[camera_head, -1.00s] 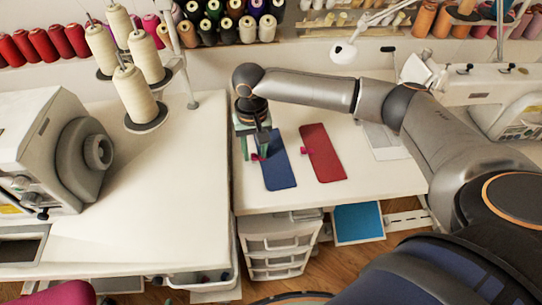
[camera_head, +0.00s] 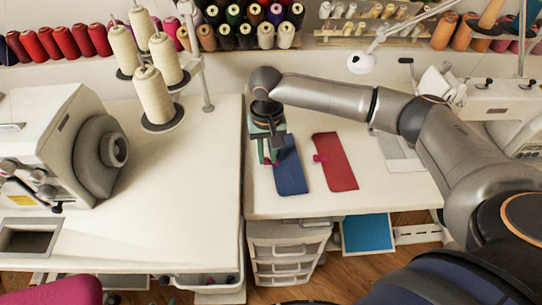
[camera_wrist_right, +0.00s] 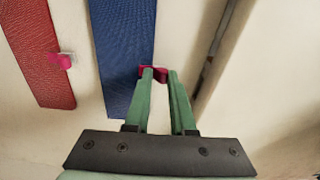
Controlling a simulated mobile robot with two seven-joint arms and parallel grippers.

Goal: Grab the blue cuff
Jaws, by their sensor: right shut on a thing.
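The blue cuff (camera_head: 291,172) is a flat dark blue strip lying on the white table, with a small pink tab at its left edge in the head view. My right gripper (camera_head: 269,160) points down at that edge. In the right wrist view, the green fingers (camera_wrist_right: 159,75) are shut on the pink tab (camera_wrist_right: 153,73) beside the blue cuff (camera_wrist_right: 127,50). The fingers hide part of the tab. The cuff appears to lie flat on the table. My left gripper is not in view.
A red cuff (camera_head: 335,165) with its own pink tab lies to the right of the blue one. A sewing machine (camera_head: 70,145) and cream thread cones (camera_head: 155,95) stand on the left table (camera_head: 180,220). White drawers (camera_head: 286,245) sit below.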

